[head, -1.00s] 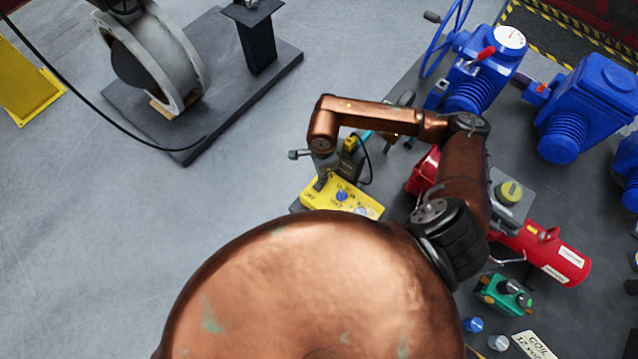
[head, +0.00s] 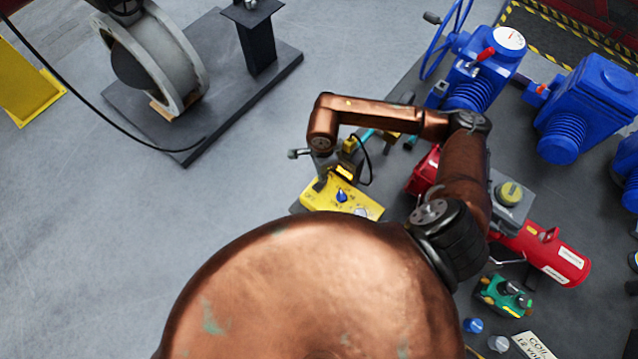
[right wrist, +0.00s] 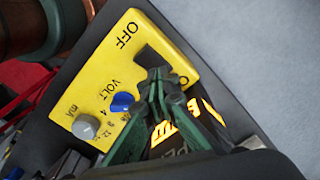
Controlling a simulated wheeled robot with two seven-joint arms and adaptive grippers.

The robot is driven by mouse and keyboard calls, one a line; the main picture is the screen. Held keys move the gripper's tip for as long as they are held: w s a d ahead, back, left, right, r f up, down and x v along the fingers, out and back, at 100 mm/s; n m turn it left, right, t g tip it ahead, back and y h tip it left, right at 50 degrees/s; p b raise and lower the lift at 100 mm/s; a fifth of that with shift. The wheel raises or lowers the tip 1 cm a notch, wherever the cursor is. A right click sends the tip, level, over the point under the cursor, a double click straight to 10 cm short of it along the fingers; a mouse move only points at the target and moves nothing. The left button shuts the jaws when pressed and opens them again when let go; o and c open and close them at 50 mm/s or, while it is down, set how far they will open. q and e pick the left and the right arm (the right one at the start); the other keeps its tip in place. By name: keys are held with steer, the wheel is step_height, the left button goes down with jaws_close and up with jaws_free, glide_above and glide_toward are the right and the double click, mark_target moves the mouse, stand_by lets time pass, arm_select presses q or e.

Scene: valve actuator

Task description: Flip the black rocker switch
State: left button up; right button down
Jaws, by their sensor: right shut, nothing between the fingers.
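A yellow control box (head: 352,203) lies on the dark bench in the head view. In the right wrist view, its yellow face (right wrist: 105,65) carries the black rocker switch (right wrist: 150,57) beside the printed word OFF. A second label at the other end of the switch is partly hidden by my fingers. My right gripper (right wrist: 158,75) is shut and empty, its green fingertips at the end of the switch away from OFF. I cannot tell whether they touch it. In the head view my right gripper (head: 322,182) is over the box's upper left part. My left gripper is out of view.
The floor left of the box is clear.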

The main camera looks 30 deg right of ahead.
steer(key=shift+r+p, duration=0.9)
steer(key=shift+r, duration=1.65)
steer(key=shift+s+f, duration=0.1)
